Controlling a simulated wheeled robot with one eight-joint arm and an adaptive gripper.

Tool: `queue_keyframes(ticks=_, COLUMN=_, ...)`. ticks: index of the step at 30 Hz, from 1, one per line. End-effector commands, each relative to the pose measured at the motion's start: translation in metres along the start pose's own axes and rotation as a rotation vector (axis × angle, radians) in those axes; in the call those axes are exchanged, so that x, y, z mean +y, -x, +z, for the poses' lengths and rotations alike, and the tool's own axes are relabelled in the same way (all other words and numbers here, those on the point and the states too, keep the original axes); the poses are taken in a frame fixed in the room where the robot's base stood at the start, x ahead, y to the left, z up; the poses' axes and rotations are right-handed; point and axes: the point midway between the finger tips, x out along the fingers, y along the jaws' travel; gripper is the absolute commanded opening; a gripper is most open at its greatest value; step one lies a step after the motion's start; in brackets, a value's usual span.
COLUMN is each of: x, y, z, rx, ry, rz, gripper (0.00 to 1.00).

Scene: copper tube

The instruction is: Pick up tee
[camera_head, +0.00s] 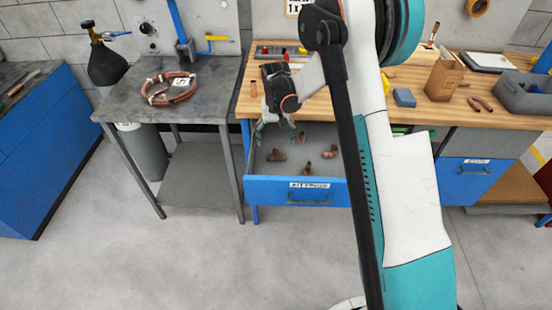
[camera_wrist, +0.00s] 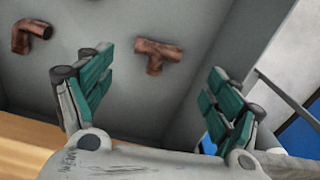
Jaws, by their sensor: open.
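In the wrist view a copper tee (camera_wrist: 155,56) lies on the grey drawer floor, seen between my gripper's spread fingers and beyond their tips. My gripper (camera_wrist: 158,68) is open and empty, with green pads on both fingers. In the head view my gripper (camera_head: 276,133) hangs pointing down over the left part of the open drawer (camera_head: 262,189). Several copper fittings lie in that drawer, one (camera_head: 277,155) just below my gripper. At this size I cannot tell for sure which of them is the tee.
A copper elbow (camera_wrist: 30,35) lies left of the tee in the wrist view. The wooden worktop (camera_head: 400,104) stands above the drawer's back. A metal table (camera_head: 190,105) with a copper coil (camera_head: 168,88) is at left. The floor in front is clear.

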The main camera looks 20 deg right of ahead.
Motion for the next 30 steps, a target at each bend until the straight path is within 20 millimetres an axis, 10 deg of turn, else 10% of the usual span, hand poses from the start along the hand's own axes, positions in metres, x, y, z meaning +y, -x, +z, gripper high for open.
queue_keyframes(ticks=30, x=0.002, y=-0.087, z=-0.003, rx=0.001, ry=0.000, rz=0.000, gripper=0.83)
